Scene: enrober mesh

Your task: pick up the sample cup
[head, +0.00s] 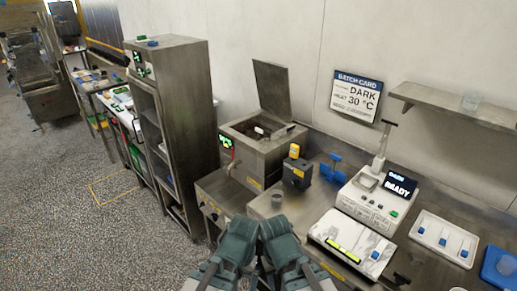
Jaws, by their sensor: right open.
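I cannot tell from the picture which is the sample cup. My right gripper (401,279) shows only as a small dark part at the bottom edge, right of the white scale; it is open and well apart from both cups. My teal arm links rise at the bottom middle, just below the grey cup. My left gripper is not visible.
The steel tank (265,145) has its lid raised. A dark grey box (297,175) with a yellow top and a blue stand (334,169) are behind the counter's clear patch. A marble-topped scale (352,246), a READY instrument (367,204) and a white tray (444,230) fill the right.

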